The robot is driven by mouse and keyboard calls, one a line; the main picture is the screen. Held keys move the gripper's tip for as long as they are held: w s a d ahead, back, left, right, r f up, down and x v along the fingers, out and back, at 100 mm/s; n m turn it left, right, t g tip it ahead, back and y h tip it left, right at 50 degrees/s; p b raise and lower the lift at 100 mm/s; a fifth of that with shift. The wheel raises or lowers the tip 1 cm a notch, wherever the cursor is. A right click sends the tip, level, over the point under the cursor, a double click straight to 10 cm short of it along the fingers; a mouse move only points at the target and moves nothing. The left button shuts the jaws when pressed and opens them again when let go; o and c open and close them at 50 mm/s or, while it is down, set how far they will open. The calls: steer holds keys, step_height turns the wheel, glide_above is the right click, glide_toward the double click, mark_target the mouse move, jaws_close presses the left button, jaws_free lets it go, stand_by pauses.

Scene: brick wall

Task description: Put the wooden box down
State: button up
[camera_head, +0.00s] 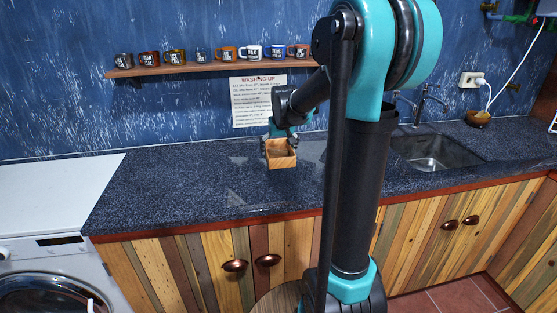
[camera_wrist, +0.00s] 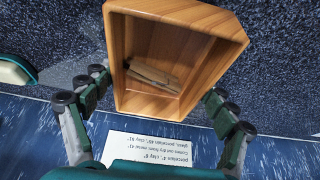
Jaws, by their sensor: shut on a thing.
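The wooden box (camera_head: 282,161) is small, open-topped and light brown, over the dark speckled countertop (camera_head: 200,185) near the wall. In the wrist view the box (camera_wrist: 197,50) shows its open inside, with a brown flat piece in it. My gripper (camera_head: 281,141) is closed on the box from the wall side. In the wrist view its fingers (camera_wrist: 158,86) lie along the left and right of the box. I cannot tell whether the bottom of the box touches the counter.
A shelf of several mugs (camera_head: 225,65) hangs on the blue wall above. A washing-up notice (camera_head: 256,95) is behind the gripper. The sink (camera_head: 432,152) and tap (camera_head: 425,100) are to the right. A white washing machine (camera_head: 50,200) stands left. The counter left of the box is clear.

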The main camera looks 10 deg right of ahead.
steer(key=shift+f, duration=2.15)
steer(key=o, duration=1.1)
steer(key=shift+f, duration=0.1)
